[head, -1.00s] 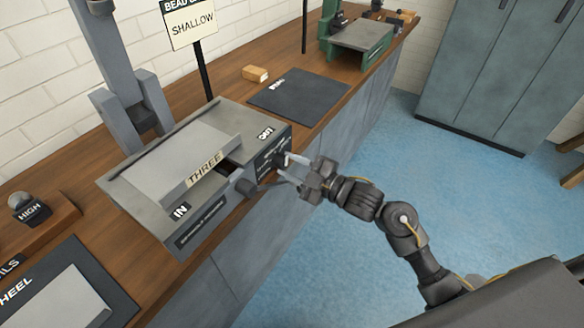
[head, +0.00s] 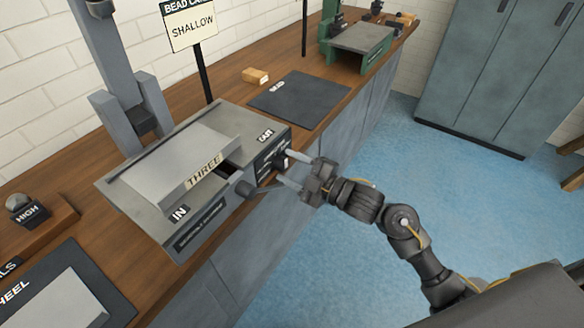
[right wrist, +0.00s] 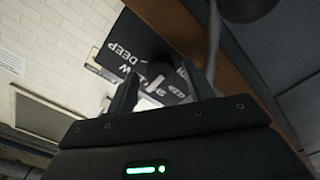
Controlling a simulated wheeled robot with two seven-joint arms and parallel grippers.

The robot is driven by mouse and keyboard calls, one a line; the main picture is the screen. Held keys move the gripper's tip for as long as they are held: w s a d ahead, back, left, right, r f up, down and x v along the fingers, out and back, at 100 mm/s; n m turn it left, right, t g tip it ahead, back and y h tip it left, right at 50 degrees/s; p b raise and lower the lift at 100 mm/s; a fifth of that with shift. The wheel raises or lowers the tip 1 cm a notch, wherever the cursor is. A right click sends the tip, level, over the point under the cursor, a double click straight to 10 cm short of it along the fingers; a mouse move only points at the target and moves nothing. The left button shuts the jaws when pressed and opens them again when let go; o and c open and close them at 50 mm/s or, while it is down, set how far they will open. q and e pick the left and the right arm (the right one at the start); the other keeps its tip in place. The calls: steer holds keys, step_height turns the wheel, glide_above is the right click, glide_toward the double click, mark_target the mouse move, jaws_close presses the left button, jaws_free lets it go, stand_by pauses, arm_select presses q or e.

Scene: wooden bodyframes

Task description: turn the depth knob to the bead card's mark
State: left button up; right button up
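The bead card (head: 193,27) stands on a black post behind the grey machine (head: 145,210) and reads SHALLOW. The depth knob (head: 279,161) is a small dark knob on a black label plate on the machine's front face, below the OUT label. My right gripper (head: 284,168) is at this face with its fingers apart, its tips close to the knob. Whether they touch it I cannot tell. In the right wrist view, the label plate (right wrist: 135,52) shows DEEP and part of SHALLOW beyond the two parted fingers (right wrist: 157,86). The knob's pointer is not readable. My left gripper is not in view.
A dark mat (head: 300,98) and a wooden block (head: 255,75) lie on the bench behind. The blue floor in front of the bench is open.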

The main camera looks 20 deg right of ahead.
steer(key=shift+s+d+f, duration=0.1)
steer(key=shift+s+d, duration=0.25)
steer(key=shift+s, duration=0.1)
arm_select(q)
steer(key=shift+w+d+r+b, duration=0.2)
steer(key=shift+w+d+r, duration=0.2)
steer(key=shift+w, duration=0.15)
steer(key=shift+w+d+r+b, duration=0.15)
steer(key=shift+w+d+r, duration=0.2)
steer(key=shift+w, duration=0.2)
arm_select(e)
steer(key=v, duration=0.9)
steer(key=shift+s+d, duration=0.2)
steer(key=shift+s, duration=0.05)
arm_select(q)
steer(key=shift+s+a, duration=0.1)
